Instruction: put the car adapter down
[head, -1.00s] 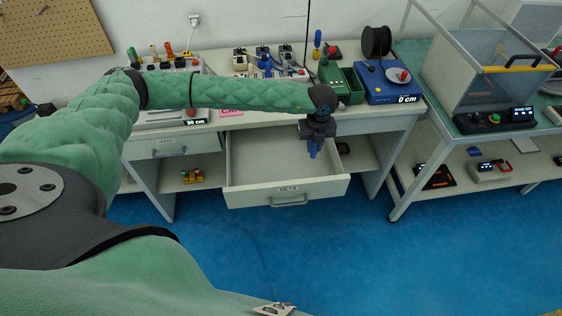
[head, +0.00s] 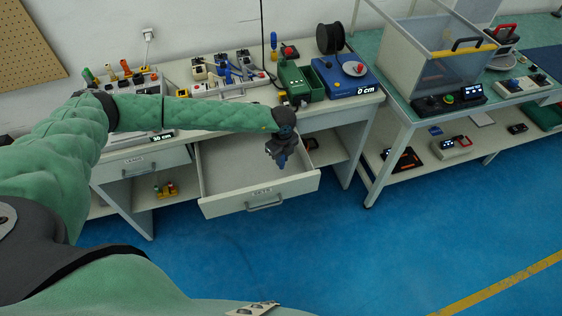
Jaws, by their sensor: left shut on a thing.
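My left gripper (head: 281,158) hangs at the end of the green-sleeved arm, pointing down. It is over the right part of the open drawer (head: 224,172) of the workbench. The drawer's visible floor looks bare.
The workbench top holds a blue reel unit (head: 342,78), a green box (head: 294,82) and several chargers (head: 222,68). A second bench (head: 402,110) with a clear bin stands to the right. The blue floor (head: 330,240) in front is clear.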

